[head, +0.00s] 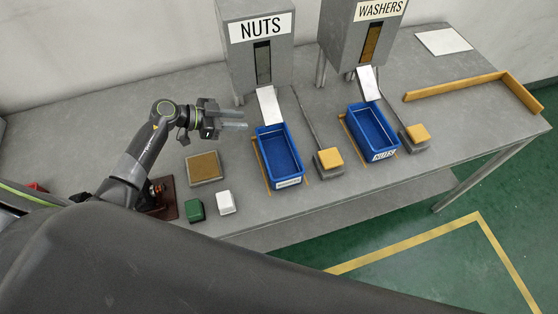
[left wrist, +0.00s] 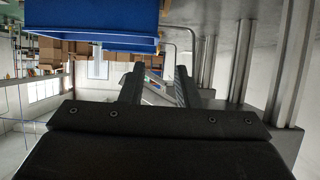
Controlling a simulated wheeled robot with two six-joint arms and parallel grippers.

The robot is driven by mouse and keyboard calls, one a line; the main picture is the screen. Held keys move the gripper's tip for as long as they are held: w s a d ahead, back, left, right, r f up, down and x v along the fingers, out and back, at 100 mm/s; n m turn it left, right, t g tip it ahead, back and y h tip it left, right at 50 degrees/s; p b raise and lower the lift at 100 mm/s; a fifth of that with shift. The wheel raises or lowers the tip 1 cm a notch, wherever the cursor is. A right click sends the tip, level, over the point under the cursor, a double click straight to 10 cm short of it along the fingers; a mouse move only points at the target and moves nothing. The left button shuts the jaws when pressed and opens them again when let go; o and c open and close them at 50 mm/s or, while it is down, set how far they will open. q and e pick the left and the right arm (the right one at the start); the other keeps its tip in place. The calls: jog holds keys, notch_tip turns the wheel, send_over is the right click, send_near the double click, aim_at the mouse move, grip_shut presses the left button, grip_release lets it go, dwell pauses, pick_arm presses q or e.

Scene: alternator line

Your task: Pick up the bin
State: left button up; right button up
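Two blue bins stand on the grey table. The left bin (head: 262,148) sits in front of the NUTS dispenser (head: 258,50), under its chute, and looks empty; its front label is too small to read. The right bin (head: 358,128) sits in front of the WASHERS dispenser (head: 345,35) and carries a NUTS label. My left gripper (head: 232,119) is open and empty, a little to the left of the left bin's back end and not touching it. In the left wrist view, the open fingers (left wrist: 157,88) show with a blue bin (left wrist: 105,42) beside them. My right gripper is not in view.
Orange-topped blocks (head: 330,158) (head: 417,133) stand beside the bins. A brown-topped pad (head: 204,167), a green block (head: 194,210) and a white block (head: 225,203) lie left of the left bin. A wooden rail (head: 455,87) and white sheet (head: 443,41) are at the right.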

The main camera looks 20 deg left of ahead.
pick_arm(q)
jog(key=b+x, duration=0.2)
jog(key=x, duration=0.2)
jog(key=shift+f+b, duration=0.3)
jog(key=shift+b+x, duration=0.6)
jog(key=shift+x, duration=0.35)
jog(key=d+f+b, duration=0.1)
jog(key=b, duration=0.1)
jog(key=w+d+f+b, duration=0.1)
jog(key=d+b, duration=0.1)
jog(key=shift+w+d+f+b, duration=0.15)
jog(key=shift+w+d+b, duration=0.3)
jog(key=shift+b, duration=0.3)
grip_shut()
